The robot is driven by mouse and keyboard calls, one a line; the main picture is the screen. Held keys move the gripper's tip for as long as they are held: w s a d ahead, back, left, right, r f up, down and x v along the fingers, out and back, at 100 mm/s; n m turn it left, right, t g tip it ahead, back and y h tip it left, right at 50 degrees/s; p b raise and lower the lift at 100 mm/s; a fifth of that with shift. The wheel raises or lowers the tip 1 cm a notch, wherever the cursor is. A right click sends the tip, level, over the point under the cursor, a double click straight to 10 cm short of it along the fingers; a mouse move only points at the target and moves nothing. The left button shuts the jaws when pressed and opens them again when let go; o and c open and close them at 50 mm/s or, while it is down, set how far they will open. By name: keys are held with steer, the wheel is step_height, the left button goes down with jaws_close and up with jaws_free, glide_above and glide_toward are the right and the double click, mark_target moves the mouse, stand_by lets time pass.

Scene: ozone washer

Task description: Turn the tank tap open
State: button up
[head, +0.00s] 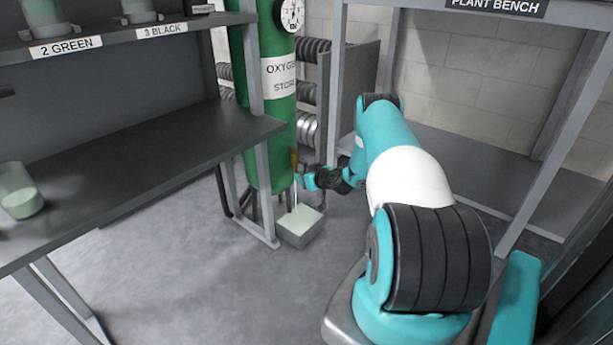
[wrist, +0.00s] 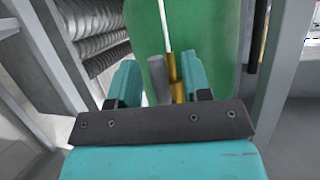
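The green tank (head: 275,120) stands upright behind the left bench, with an oxygen storage label; its green wall (wrist: 208,25) fills the middle of the wrist view. The brass tank tap (head: 294,158) is low on its front and also shows in the wrist view (wrist: 178,92). A grey bar (wrist: 157,75), perhaps the tap's handle, is beside the brass. My gripper (wrist: 160,82) is open, its teal fingers on either side of the bar and brass; contact is unclear. In the head view my gripper (head: 304,180) is at the tap. A thin pale stream (head: 295,192) runs below the tap.
A square tray (head: 300,239) with pale green contents sits on the floor under the tap. A dark bench (head: 130,150) with a shelf stands left. The plant bench frame (head: 440,110) stands right. Ribbed coils (head: 307,130) are behind the tank.

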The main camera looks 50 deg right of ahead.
steer(key=p+v, duration=0.7)
steer(key=v, duration=1)
steer(key=shift+s, duration=0.15)
steer(key=shift+r, duration=0.15)
